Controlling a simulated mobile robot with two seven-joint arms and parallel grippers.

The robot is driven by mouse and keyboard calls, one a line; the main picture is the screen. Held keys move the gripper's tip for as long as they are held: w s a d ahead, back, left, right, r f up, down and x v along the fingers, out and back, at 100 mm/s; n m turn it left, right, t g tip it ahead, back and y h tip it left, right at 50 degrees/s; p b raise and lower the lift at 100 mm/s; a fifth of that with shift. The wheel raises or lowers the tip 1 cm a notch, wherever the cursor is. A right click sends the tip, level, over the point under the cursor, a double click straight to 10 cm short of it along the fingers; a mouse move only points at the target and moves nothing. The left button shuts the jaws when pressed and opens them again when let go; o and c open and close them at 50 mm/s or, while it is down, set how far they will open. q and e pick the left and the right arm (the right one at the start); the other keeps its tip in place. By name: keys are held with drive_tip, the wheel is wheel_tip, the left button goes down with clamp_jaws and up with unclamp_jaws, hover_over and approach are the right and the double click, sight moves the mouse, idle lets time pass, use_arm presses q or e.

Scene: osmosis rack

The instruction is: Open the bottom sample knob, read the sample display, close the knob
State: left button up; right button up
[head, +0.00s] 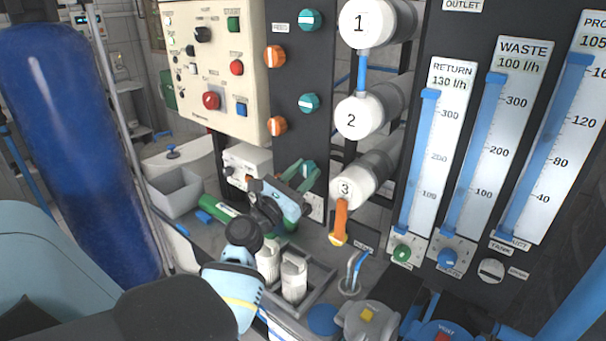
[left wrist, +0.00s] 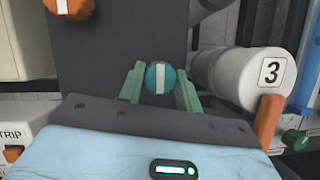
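The bottom sample knob (head: 308,167) is teal and sits on the dark panel, partly hidden behind my left gripper in the head view. In the left wrist view the knob (left wrist: 160,77) faces me with its white mark upright. My left gripper (head: 297,182) is in front of the panel with green fingers apart. In the wrist view its fingertips (left wrist: 160,84) flank the knob left and right; I cannot tell whether they touch it. No readable sample display shows. My right gripper is not in view.
Two more teal knobs (head: 309,20) and orange knobs (head: 275,57) are above. White cylinder 3 (head: 350,187), with an orange handle (head: 339,222), juts out close at the right. White bottles (head: 293,279) stand in a grey tray below. A blue tank (head: 75,150) stands left.

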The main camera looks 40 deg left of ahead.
use_arm(q)
drive_tip(key=shift+c, duration=0.9)
